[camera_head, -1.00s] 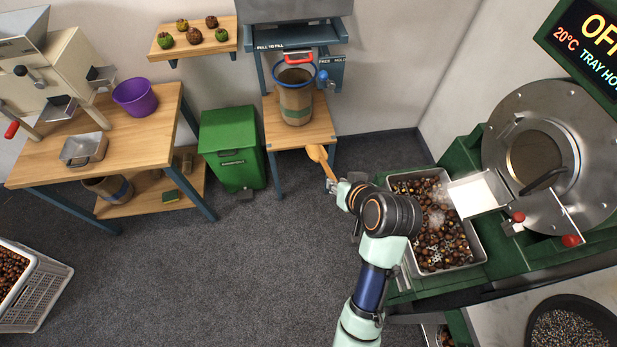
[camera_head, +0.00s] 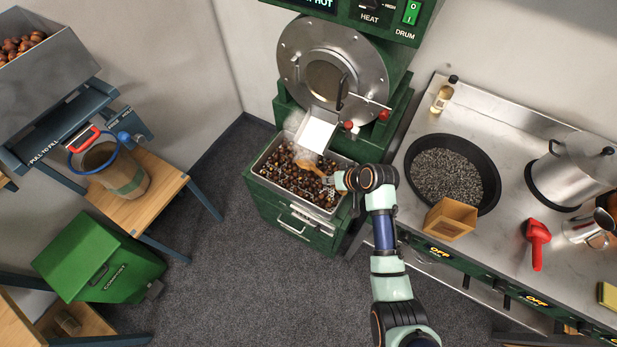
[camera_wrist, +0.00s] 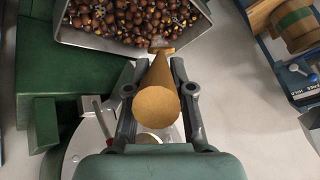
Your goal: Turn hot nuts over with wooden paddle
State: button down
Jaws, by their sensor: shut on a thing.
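The metal tray (camera_head: 278,198) of glossy brown chestnuts (camera_head: 283,172) sits in a green cabinet below the roaster drum; faint steam rises near it. My gripper (camera_head: 335,181) is at the tray's right side, shut on the wooden paddle (camera_head: 309,164). The paddle reaches left over the chestnuts, below the chute. I cannot tell whether it touches them. In the wrist view the paddle (camera_wrist: 157,106) lies between my fingers (camera_wrist: 155,68), its far end narrow beside the tray's wall (camera_wrist: 105,43). The chestnuts (camera_wrist: 130,18) show at the top.
The roaster's round steel door (camera_head: 295,60) and metal chute (camera_head: 317,131) stand close behind the tray. A counter to the right holds a black pan (camera_head: 408,168), a wooden box (camera_head: 449,219) and a red scoop (camera_head: 537,235). Open floor lies in front and left.

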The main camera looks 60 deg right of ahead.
notch_tip(320, 180, down, 13)
jog(key=b, duration=1.1)
jog(key=shift+b, duration=0.35)
jog(key=shift+f, duration=0.1)
